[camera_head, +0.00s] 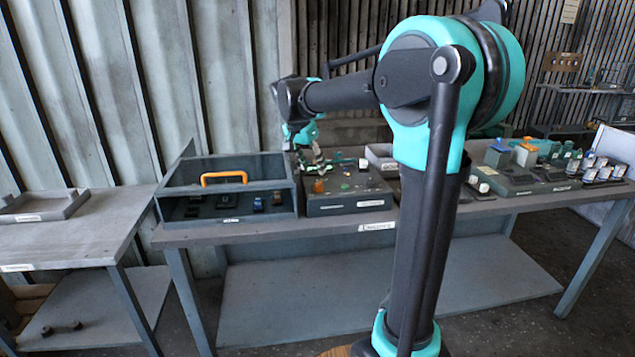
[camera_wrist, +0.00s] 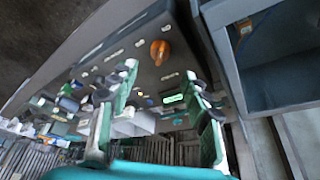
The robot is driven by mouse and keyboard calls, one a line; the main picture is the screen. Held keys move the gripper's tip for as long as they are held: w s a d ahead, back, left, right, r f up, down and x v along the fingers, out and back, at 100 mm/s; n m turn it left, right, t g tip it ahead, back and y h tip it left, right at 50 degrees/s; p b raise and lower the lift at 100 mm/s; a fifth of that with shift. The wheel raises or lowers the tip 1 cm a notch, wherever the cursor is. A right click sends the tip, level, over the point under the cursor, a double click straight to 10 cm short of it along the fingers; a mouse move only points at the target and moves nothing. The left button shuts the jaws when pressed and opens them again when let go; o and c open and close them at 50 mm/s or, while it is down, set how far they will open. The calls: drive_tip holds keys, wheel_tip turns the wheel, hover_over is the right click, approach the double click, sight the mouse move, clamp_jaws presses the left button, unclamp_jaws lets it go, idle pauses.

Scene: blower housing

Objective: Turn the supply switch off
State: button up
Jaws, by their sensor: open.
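A dark control box (camera_head: 348,205) stands on the bench, with an orange knob (camera_head: 318,186) on its top. In the wrist view, the orange knob (camera_wrist: 160,52) lies beyond my fingertips, with a green lit part (camera_wrist: 172,98) and a small orange light nearer. The labels are too small to read, so I cannot tell which part is the supply switch. My gripper (camera_head: 314,164) is over the back of the box, pointing down. In the wrist view, my gripper (camera_wrist: 160,76) is open, its fingers spread and nothing held between them.
Left of the control box is a dark case (camera_head: 172,208) with an orange handle (camera_head: 224,177) and small parts inside. More panels with small parts (camera_head: 525,175) cover the bench to the right. A shallow tray (camera_head: 72,208) sits on the left table. A ribbed wall stands behind.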

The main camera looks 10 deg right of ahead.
sight(318, 183)
drive_tip(key=x, duration=0.7)
drive_tip(key=shift+d+f, duration=0.1)
drive_tip(key=shift+f, duration=0.2)
clamp_jaws()
